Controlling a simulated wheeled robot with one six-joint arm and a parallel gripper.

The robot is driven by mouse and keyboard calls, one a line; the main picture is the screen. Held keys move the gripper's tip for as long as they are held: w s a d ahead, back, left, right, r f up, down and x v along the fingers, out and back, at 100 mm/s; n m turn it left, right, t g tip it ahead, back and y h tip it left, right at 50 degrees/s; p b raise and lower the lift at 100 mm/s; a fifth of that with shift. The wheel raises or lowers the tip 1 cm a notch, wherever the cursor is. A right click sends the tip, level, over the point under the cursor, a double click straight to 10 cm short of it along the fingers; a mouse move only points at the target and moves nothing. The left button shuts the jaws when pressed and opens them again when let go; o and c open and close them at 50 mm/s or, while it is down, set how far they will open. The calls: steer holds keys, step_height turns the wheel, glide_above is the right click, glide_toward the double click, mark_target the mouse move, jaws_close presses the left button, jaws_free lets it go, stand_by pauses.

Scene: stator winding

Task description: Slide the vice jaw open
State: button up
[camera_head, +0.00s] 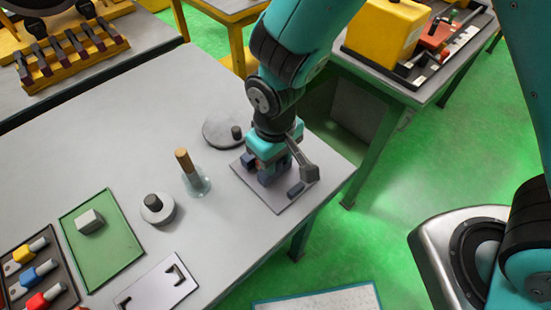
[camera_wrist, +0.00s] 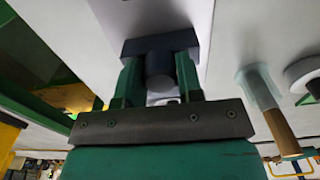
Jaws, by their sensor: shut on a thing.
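The vice sits on a light square plate (camera_head: 268,196) near the right edge of the grey table. My gripper (camera_head: 266,164) points down over the plate and covers much of the vice. In the wrist view my gripper (camera_wrist: 158,78) has its two green fingers closed on either side of a dark round knob (camera_wrist: 160,66). The knob stands against a dark bar, the vice jaw (camera_wrist: 160,43). A small dark block (camera_head: 296,188) shows on the plate to the right of the gripper. The gap between the jaws is hidden.
A grey disc (camera_head: 222,130) with a dark knob lies behind the plate. A wooden-handled tool in a glass-like holder (camera_head: 196,183) and a round weight-like piece (camera_head: 157,208) stand to the left. A green mat (camera_head: 108,250) lies farther left. The table's edge is close on the right.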

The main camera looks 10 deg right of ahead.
steer(key=shift+s, duration=0.1)
steer(key=shift+s+d, duration=0.6)
steer(key=shift+s, duration=0.2)
steer(key=shift+o, duration=1.4)
steer(key=shift+s+d, duration=0.1)
steer(key=shift+s, duration=0.05)
steer(key=o, duration=0.4)
steer(key=shift+r, duration=0.1)
step_height(320, 180, up, 6)
steer(key=p, duration=0.5)
